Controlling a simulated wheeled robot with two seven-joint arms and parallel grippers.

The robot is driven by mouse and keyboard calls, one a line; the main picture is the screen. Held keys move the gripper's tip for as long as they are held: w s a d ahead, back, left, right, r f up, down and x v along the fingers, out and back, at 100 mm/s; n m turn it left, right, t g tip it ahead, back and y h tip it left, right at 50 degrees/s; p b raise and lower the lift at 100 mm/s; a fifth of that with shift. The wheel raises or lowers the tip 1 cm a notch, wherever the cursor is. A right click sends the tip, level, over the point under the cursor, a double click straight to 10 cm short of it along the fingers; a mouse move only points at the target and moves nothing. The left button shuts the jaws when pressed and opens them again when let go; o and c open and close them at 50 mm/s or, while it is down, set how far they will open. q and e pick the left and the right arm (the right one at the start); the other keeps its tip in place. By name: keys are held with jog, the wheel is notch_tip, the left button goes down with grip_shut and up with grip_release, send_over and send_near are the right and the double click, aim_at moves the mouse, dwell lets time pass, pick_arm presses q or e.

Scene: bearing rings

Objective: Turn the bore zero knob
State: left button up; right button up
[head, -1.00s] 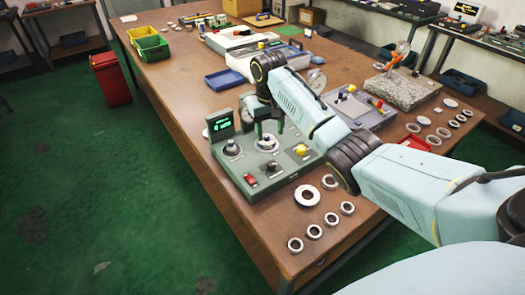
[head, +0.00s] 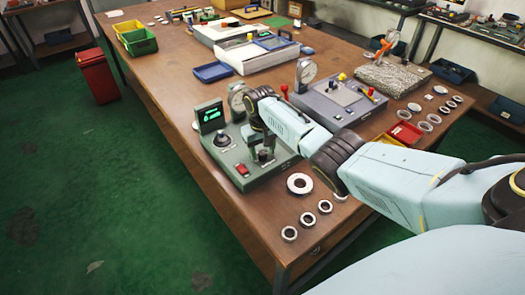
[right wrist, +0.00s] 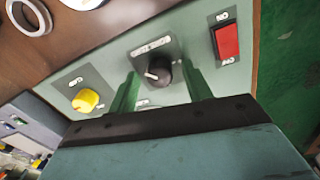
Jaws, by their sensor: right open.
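The black knob (right wrist: 158,72) with a white pointer mark sits on a small labelled plate on the grey-green gauge station; I take it for the bore zero knob, though its label is too small to read. My right gripper (right wrist: 160,68) is open, with one finger on each side of the knob in the right wrist view; I cannot tell whether they touch it. In the head view, my right gripper (head: 265,150) points down over the front of the gauge station (head: 258,181), and the knob is partly hidden there. My left gripper is not in view.
A red switch (right wrist: 227,40) and a yellow knob (right wrist: 85,100) flank the black knob. The station also carries a green-lit display (head: 209,116) and a round post (head: 221,140). Metal rings (head: 299,184) lie to its right.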

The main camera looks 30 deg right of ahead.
jog(key=shift+c, duration=0.2)
jog(key=c, duration=0.9)
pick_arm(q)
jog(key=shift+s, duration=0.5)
pick_arm(e)
jog(key=shift+c, duration=0.2)
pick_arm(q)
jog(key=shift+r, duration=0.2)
pick_arm(e)
jog(key=shift+n, duration=0.4)
jog(key=n+p, duration=0.1)
jog(key=n, duration=0.1)
jog(key=shift+r+n+p, duration=0.1)
jog(key=shift+n+p, duration=0.2)
jog(key=shift+p, duration=0.1)
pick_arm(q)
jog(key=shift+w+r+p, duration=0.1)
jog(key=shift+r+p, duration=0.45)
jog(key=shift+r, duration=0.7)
pick_arm(e)
jog(key=shift+n, duration=2.2)
jog(key=o, duration=1)
